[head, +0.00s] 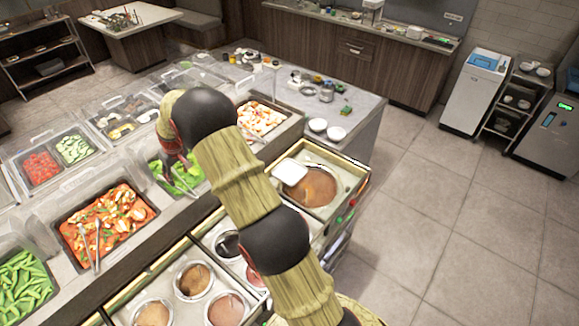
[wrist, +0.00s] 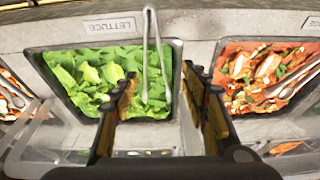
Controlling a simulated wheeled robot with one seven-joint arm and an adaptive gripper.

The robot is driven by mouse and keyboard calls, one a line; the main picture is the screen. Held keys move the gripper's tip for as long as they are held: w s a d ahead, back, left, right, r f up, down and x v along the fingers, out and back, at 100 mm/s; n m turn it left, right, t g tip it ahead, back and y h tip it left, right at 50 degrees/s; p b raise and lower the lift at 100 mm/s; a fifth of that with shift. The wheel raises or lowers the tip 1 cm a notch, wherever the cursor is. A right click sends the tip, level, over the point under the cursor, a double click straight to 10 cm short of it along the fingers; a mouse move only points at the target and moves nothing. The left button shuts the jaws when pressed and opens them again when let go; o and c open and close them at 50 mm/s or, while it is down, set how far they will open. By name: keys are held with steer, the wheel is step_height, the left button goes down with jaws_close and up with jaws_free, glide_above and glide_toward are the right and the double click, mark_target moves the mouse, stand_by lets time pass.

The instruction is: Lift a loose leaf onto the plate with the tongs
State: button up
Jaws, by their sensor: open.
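Bright green lettuce leaves (wrist: 95,72) fill a dark pan labelled LETTUCE in the wrist view; part of them shows in the head view (head: 190,180), beside my arm. Metal tongs (wrist: 147,55) lie over the lettuce, their joined end toward the label and their arms spread apart. My gripper (wrist: 159,73) is open, its two dark fingers on either side of the tongs' lower ends, apparently above the pan and apart from the tongs. I cannot single out a loose leaf. A small white square piece (head: 290,172) by a sauce well may be the plate; I cannot tell.
Pans of red-sauced food (head: 105,220) with tongs and green pods (head: 22,285) stand at the left. Sauce wells (head: 195,280) lie in front. Clear covers (head: 60,150) rise over the pans. Two white bowls (head: 318,125) sit on the counter. Open floor (head: 470,210) lies right.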

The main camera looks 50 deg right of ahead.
steer(key=f, duration=0.1)
steer(key=w+d+f+p, duration=0.1)
steer(key=shift+w+d+f, duration=0.15)
steer(key=shift+d+f, duration=0.05)
steer(key=shift+f, duration=0.15)
steer(key=shift+f, duration=0.1)
steer(key=shift+w+f, duration=0.15)
steer(key=shift+f, duration=0.45)
steer(key=b+x, duration=0.4)
steer(key=x, duration=0.3)
steer(key=shift+f, duration=0.25)
steer(key=c, duration=0.7)
steer(key=shift+w+r, duration=0.1)
steer(key=shift+r, duration=0.05)
